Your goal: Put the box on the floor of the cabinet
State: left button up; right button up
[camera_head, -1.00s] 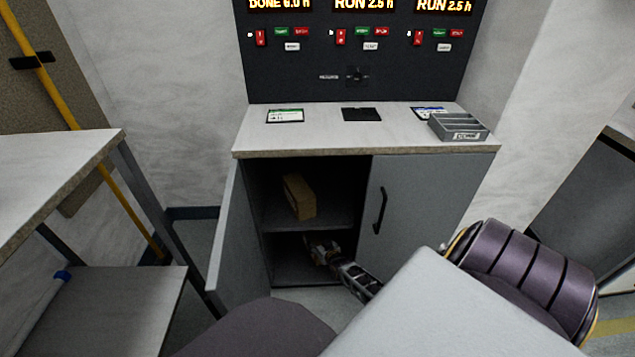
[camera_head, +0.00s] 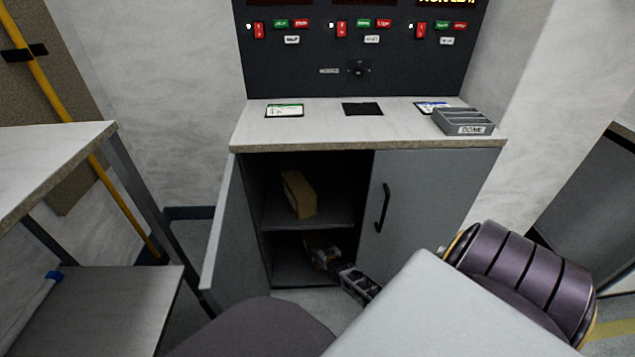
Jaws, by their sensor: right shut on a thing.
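The grey cabinet (camera_head: 435,200) stands ahead with its left door (camera_head: 222,235) swung open and its right door closed. A tan box (camera_head: 299,194) sits on the cabinet's inner shelf (camera_head: 310,219). My right gripper (camera_head: 321,254) reaches into the lower compartment, just above the cabinet floor (camera_head: 290,276). It is shut on a dim brownish box (camera_head: 314,239), largely hidden by the gripper and the shadow. I cannot tell whether this box touches the floor. My left gripper is not in view.
The open door on the left and the closed right door with its black handle (camera_head: 382,207) bound the opening. The worktop (camera_head: 320,132) carries cards and a grey tray (camera_head: 463,122). A table (camera_head: 60,160) stands at the left.

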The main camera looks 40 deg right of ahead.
jog(key=shift+f, duration=0.25)
jog(key=shift+w, duration=0.1)
jog(key=o, duration=1.7)
jog(key=shift+f, duration=0.1)
jog(key=shift+c, duration=0.2)
